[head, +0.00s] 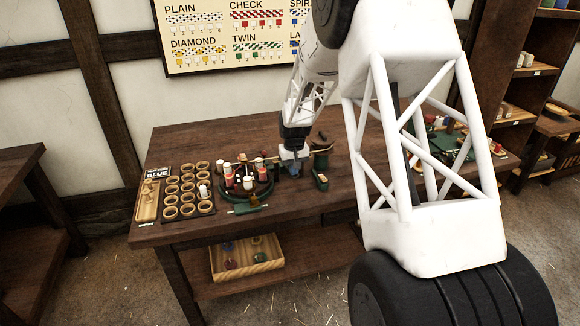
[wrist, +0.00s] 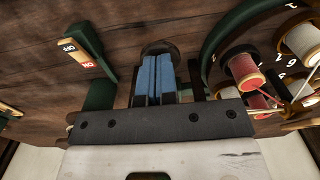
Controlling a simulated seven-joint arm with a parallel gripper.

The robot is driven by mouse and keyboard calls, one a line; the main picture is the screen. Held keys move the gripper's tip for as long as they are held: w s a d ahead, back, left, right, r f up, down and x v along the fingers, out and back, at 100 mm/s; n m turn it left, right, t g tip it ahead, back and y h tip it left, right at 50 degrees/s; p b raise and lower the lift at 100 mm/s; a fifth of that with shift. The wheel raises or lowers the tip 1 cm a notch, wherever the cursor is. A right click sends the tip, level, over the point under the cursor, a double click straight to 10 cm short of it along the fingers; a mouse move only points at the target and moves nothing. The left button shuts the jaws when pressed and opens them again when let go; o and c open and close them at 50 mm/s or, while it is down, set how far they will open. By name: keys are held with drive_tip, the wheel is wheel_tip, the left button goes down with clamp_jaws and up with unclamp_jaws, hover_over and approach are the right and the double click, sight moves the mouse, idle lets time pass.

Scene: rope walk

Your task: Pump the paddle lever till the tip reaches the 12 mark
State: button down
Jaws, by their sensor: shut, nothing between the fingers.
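My gripper (head: 291,168) is shut and empty, low over the workbench, just right of the round green stand (head: 222,197). In the wrist view its blue fingers (wrist: 156,78) are pressed together, in front of a dark round part (wrist: 160,47); whether they touch it I cannot tell. A green post (head: 320,158) stands just right of my gripper, with a low green piece (head: 321,182) before it. I cannot make out the paddle lever, the tip or a 12 mark for certain.
Spools with red and white thread (wrist: 240,70) crowd the stand, close right of the fingers. Left on the bench (head: 190,135) are a rack of wooden rings (head: 187,188) and a small wooden tray (head: 147,203). A wooden box (head: 245,257) sits on the lower shelf.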

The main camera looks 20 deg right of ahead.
drive_tip(key=shift+s+f, duration=0.1)
drive_tip(key=shift+f, duration=2.3)
idle(0.7)
drive_tip(key=shift+r, duration=3.5)
